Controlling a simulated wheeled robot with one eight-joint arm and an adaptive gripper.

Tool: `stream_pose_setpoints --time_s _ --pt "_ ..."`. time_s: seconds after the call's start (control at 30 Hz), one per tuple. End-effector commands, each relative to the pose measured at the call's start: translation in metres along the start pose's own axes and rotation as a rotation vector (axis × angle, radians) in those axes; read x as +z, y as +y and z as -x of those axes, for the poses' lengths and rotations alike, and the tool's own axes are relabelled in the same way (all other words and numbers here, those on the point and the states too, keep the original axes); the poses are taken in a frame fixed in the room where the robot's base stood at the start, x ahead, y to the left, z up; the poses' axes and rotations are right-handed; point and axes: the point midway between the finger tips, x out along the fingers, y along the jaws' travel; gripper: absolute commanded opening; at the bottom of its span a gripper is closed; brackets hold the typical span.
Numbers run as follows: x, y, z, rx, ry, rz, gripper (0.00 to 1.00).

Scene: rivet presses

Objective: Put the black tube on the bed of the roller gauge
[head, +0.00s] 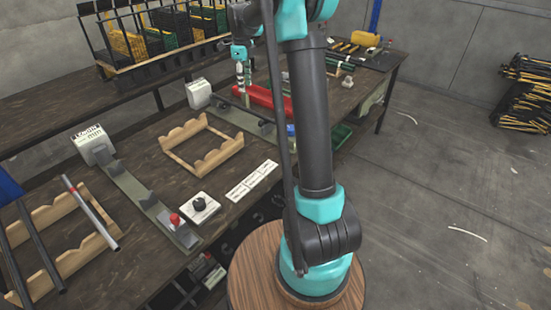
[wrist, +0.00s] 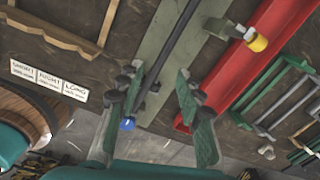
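A black tube (wrist: 170,60) with a blue end (wrist: 127,124) runs between the fingers of my gripper (wrist: 159,74) in the wrist view. The fingers are apart, with visible space on the right of the tube. The tube lies along a grey-green bed (wrist: 188,55), seemingly that of the gauge with the white box (head: 198,93). I cannot tell whether it rests on the bed's dark supports or hangs just above them.
A red tray (wrist: 255,70) lies right of the bed. An empty wooden cradle (head: 202,145), label cards (head: 252,180) and a black knob box (head: 200,207) are nearby. Another gauge, marked LENGTH mm (head: 93,145), and a wooden rack with tubes (head: 65,265) stand at left.

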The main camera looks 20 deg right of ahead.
Motion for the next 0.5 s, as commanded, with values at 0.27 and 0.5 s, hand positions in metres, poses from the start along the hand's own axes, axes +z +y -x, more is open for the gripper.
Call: stream_pose_setpoints --time_s 0.27,0.5 --pt "-0.083 0.081 -0.017 -0.099 -0.037 0.686 0.36" --pt "-0.156 0.159 -0.05 -0.208 -0.008 1.291 0.36"
